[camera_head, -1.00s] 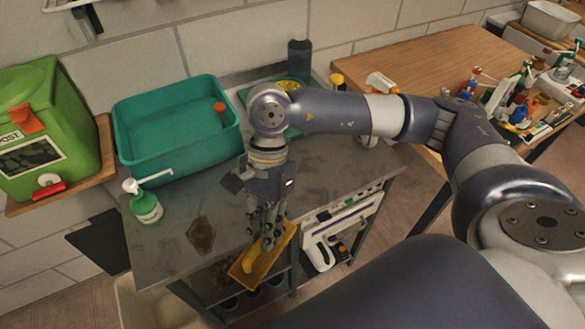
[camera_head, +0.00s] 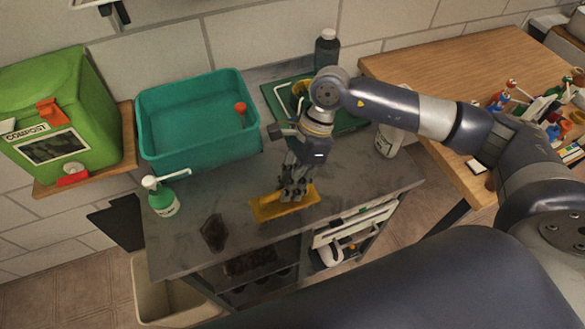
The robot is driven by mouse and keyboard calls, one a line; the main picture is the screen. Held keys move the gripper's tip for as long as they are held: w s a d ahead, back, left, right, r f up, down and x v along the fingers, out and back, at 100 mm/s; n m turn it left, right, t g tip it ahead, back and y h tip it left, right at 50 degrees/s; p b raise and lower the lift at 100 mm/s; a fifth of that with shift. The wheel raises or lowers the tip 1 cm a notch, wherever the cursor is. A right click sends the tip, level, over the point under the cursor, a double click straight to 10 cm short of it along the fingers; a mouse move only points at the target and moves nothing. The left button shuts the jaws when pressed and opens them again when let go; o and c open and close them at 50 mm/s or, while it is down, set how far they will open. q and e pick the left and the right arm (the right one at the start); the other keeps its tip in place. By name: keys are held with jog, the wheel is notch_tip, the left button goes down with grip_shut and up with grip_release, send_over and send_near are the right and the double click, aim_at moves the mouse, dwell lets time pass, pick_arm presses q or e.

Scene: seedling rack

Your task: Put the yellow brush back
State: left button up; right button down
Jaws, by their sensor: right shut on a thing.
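The yellow brush (camera_head: 272,208) is a flat yellow piece near the front edge of the grey metal bench (camera_head: 200,187). My right gripper (camera_head: 293,193) reaches down from the right and is shut on it, its fingers covering the brush's upper middle. I cannot tell whether the brush touches the bench top or hangs just above it. My left gripper is not in view.
A dark patch (camera_head: 214,233) lies left of the brush. A green tray (camera_head: 276,98) and dark bottle (camera_head: 327,49) are behind my arm. Open shelves are below.

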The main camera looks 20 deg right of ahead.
jog(key=w+f+p, duration=0.1)
jog(key=w+d+f+p, duration=0.1)
jog(key=w, duration=0.1)
jog(key=w+d+f+p, duration=0.1)
jog(key=w, duration=0.1)
jog(key=shift+f+p, duration=0.15)
jog(key=shift+p, duration=0.15)
jog(key=shift+f, duration=0.3)
jog(key=shift+f, duration=0.1)
jog(key=shift+f+b, duration=0.15)
jog(key=shift+b, duration=0.15)
jog(key=c, duration=1.6)
grip_release()
